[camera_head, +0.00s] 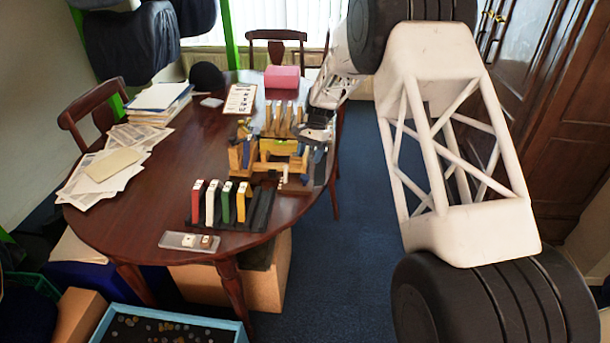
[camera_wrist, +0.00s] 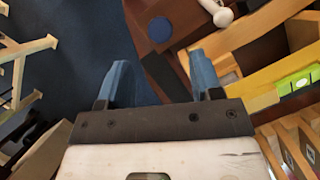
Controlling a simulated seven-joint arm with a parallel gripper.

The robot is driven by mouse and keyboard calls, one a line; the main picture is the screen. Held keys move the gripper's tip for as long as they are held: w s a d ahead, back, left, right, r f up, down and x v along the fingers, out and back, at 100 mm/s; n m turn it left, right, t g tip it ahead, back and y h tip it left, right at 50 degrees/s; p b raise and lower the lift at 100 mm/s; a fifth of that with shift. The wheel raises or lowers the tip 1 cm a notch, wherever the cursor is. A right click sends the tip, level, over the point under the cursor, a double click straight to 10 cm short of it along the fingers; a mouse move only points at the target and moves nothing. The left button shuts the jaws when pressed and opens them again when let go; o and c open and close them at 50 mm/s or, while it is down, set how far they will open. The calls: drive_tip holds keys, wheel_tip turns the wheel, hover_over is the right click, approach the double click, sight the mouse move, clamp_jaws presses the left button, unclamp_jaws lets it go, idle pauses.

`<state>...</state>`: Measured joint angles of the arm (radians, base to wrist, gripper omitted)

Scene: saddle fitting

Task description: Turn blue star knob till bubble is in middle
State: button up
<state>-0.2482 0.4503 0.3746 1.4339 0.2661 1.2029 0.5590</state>
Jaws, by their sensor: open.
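My gripper (camera_wrist: 160,62) is open in the wrist view, its two blue fingers apart with nothing between them. In the head view my gripper (camera_head: 318,152) is at the table's right edge, beside the wooden fixture (camera_head: 275,147). In the wrist view a dark blue round piece (camera_wrist: 159,30) lies on a brown block beyond the fingertips. I cannot tell which is the star knob. A lime-green level vial (camera_wrist: 297,82) sits on the yellow beam at right; its bubble's position is too small to read.
A white rounded knob (camera_wrist: 216,12) stands near the brown block. In the head view a black rack (camera_head: 262,210) holds several coloured pieces in front of the fixture.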

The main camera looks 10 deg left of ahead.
sight(304, 176)
drive_tip(key=shift+x, duration=3.85)
drive_tip(key=c, duration=0.9)
